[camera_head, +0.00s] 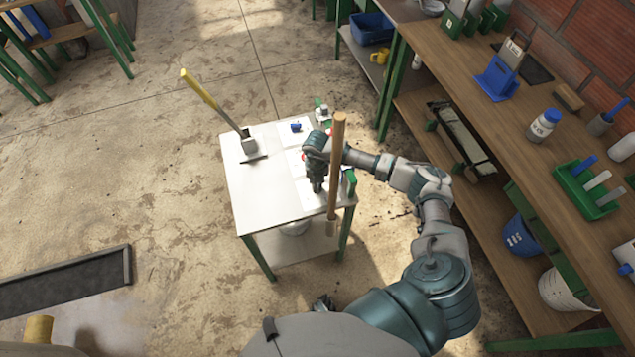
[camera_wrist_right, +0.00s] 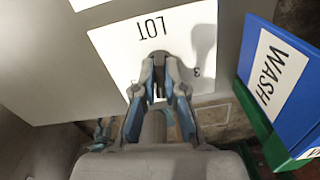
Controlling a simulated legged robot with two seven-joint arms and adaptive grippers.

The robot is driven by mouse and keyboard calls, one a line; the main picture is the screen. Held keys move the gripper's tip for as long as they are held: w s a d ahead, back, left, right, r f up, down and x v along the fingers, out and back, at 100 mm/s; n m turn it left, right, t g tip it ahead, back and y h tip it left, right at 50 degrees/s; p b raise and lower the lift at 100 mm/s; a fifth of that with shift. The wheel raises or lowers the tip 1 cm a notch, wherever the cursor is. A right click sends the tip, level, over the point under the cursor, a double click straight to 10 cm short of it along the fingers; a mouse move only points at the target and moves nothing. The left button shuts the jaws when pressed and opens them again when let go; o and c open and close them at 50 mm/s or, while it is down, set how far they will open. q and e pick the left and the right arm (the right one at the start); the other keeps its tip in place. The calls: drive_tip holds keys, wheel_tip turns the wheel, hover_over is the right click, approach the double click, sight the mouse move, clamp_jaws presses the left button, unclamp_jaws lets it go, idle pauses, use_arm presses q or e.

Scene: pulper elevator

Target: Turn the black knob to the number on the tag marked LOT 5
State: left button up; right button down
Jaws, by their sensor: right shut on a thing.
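My right gripper (camera_head: 317,187) reaches down over the right side of the small white table (camera_head: 255,190). In the right wrist view its fingertips (camera_wrist_right: 160,65) are close together over a white plate (camera_wrist_right: 115,45) printed LOT, seen upside down, with a small 3 beside the right finger. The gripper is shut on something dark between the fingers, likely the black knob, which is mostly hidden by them. The knob's pointer and most of its numbers are hidden. I cannot make out a tag marked LOT 5. My left gripper does not show.
A blue and green holder with a WASH label (camera_wrist_right: 270,80) stands close to the right of my gripper. A wooden handle (camera_head: 337,165) rises in front of the table's right side. A yellow-handled tool (camera_head: 200,90) stands at the left. A long wooden bench (camera_head: 460,70) runs along the right.

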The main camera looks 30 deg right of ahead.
drive_tip(key=n, duration=0.2)
drive_tip(key=shift+w+a+r+n, duration=0.1)
drive_tip(key=shift+w+r+n, duration=0.15)
drive_tip(key=shift+n, duration=0.15)
drive_tip(key=shift+n+b, duration=0.4)
drive_tip(key=shift+n, duration=1.1)
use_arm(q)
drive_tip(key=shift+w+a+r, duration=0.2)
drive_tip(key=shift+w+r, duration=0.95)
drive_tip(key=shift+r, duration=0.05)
use_arm(e)
drive_tip(key=c, duration=1.2)
unclamp_jaws()
drive_tip(key=shift+c, duration=0.2)
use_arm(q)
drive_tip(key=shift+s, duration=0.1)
use_arm(e)
drive_tip(key=shift+s, duration=0.15)
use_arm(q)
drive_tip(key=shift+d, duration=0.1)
